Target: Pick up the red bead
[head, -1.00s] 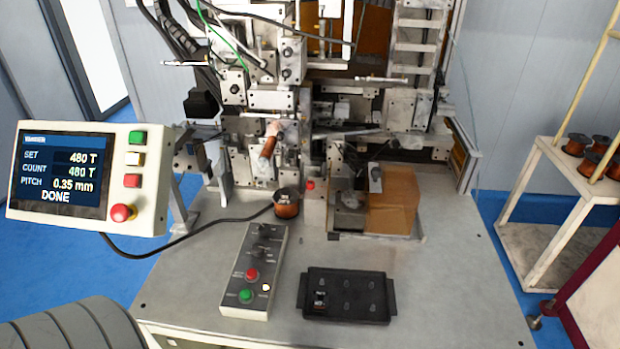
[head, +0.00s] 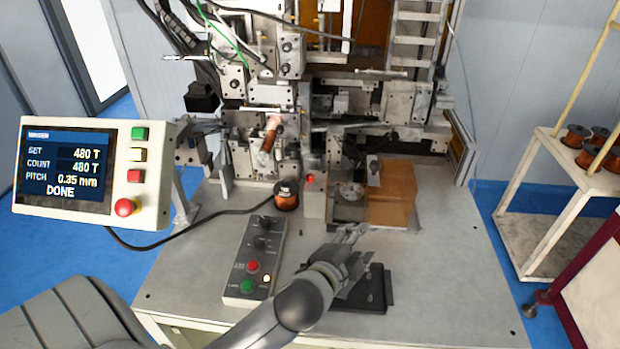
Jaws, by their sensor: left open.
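A small red rounded thing (head: 310,179) sits at the top of a pale upright block (head: 314,203) at the front of the machine. It may be the red bead, but it is too small to tell it from a lamp or button. My left gripper (head: 353,232) is open over the table, below and to the right of that block and apart from it. Its fingers point up the picture toward the machine, and nothing shows between them. My right gripper is not in view.
A black tray (head: 378,297) lies partly hidden under my left gripper. A control box (head: 252,258) with red and green buttons stands left of it. A copper spool (head: 286,197) and an orange-brown block (head: 390,195) stand by the machine. The table's right side is clear.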

